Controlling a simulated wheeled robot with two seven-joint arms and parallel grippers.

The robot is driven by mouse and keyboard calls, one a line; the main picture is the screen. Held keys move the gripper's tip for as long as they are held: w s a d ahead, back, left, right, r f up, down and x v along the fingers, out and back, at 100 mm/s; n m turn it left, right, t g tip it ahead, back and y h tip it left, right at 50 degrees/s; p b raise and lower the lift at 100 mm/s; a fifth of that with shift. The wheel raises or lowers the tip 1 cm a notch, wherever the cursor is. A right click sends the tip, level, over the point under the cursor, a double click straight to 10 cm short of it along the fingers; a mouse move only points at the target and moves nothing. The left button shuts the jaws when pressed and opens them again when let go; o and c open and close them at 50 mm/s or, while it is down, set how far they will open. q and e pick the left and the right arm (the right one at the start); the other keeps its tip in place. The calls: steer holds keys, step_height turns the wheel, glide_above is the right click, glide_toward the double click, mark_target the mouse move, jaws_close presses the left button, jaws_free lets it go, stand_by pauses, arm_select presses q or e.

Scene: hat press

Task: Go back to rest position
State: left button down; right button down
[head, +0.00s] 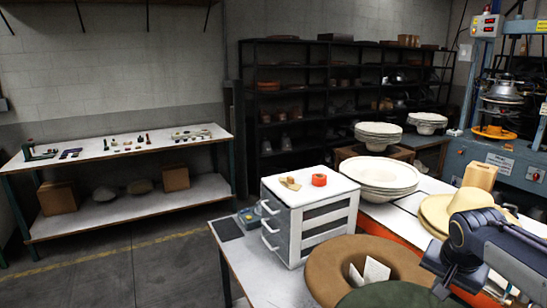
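My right arm comes in from the lower right. The dark end of this arm, at my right gripper (451,281), points down beside the brown felt hat (324,268). The fingers are not clear, so I cannot tell if they are open or shut. No held thing shows there. My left gripper is not in view. Two white angular pieces (376,272) stand at the opening of the brown hat; I cannot tell what they are.
A green felt piece (388,297) lies in front. A white drawer unit (318,222) stands on the table, with an orange roll (319,179) on top. Cream hat stacks (384,176), tan hats (437,212) and a blue press (497,158) are behind. Open floor (150,270) lies left.

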steer(key=s+a+f+n+y, duration=0.2)
steer(key=s+a+n+y, duration=0.1)
steer(key=s+a, duration=0.6)
steer(key=s+a+f+n+t+y, duration=0.1)
steer(key=s+a+f+n+y, duration=0.2)
steer(key=s+a, duration=0.7)
steer(key=shift+s+a+f+n+t, duration=0.3)
steer(key=shift+a+n, duration=0.15)
steer(key=shift+n, duration=0.55)
steer(key=shift+r, duration=0.1)
